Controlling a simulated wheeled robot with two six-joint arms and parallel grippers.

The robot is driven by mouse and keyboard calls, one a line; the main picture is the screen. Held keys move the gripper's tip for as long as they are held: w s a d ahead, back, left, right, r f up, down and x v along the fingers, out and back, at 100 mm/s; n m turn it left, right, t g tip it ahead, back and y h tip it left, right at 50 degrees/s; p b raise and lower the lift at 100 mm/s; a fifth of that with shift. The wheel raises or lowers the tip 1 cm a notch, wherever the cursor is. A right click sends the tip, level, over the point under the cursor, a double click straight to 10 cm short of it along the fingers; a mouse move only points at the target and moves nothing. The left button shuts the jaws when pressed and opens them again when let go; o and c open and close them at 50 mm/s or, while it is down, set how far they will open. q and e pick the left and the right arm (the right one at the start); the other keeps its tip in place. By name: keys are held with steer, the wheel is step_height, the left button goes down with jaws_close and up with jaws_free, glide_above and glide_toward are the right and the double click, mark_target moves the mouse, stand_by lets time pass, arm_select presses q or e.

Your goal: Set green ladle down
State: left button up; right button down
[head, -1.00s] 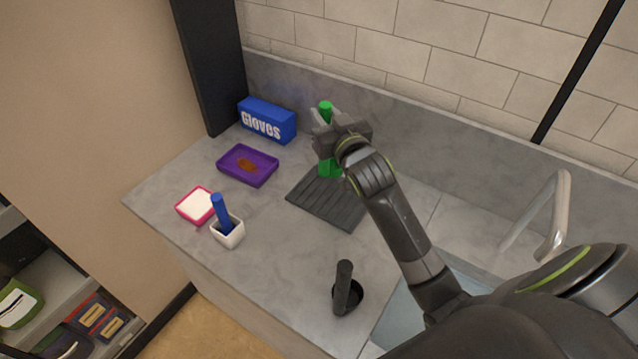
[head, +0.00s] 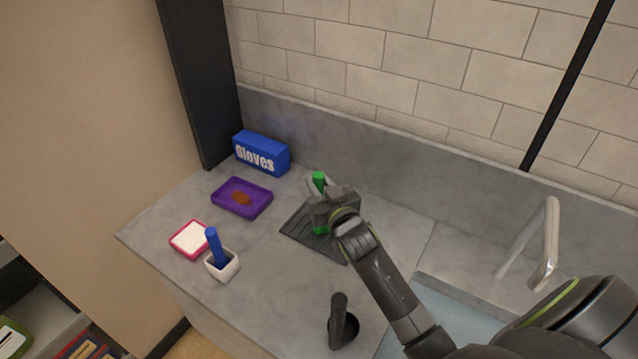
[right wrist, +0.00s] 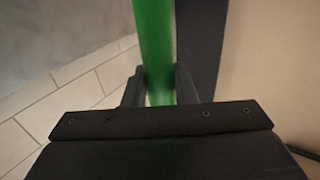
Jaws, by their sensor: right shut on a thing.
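The green ladle (head: 319,178) stands roughly upright at the dark ribbed drying mat (head: 300,240) near the back wall. My right gripper (head: 322,200) is shut on its handle, and a bit of green shows above and below the jaws. In the right wrist view the green handle (right wrist: 154,45) runs between the two fingers (right wrist: 160,88). The ladle's lower end is mostly behind my gripper, so I cannot tell whether it touches the mat. My left gripper is not in view.
Left of the mat are a purple tray (head: 226,203) with brown contents, a blue gloves box (head: 262,153), a pink-rimmed white dish (head: 190,239) and a white holder (head: 222,267) with a blue-handled tool. The sink faucet (head: 545,245) is right.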

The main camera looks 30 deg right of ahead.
steer(key=shift+f, duration=0.15)
steer(key=c, duration=1.2)
jaws_free()
steer(key=shift+r, duration=0.25)
steer(key=s, duration=0.4)
steer(key=s+b, duration=0.1)
steer(key=s, duration=0.3)
steer(key=s+b, duration=0.1)
steer(key=s, duration=0.3)
steer(key=shift+a+f, duration=0.15)
steer(key=shift+a, duration=0.15)
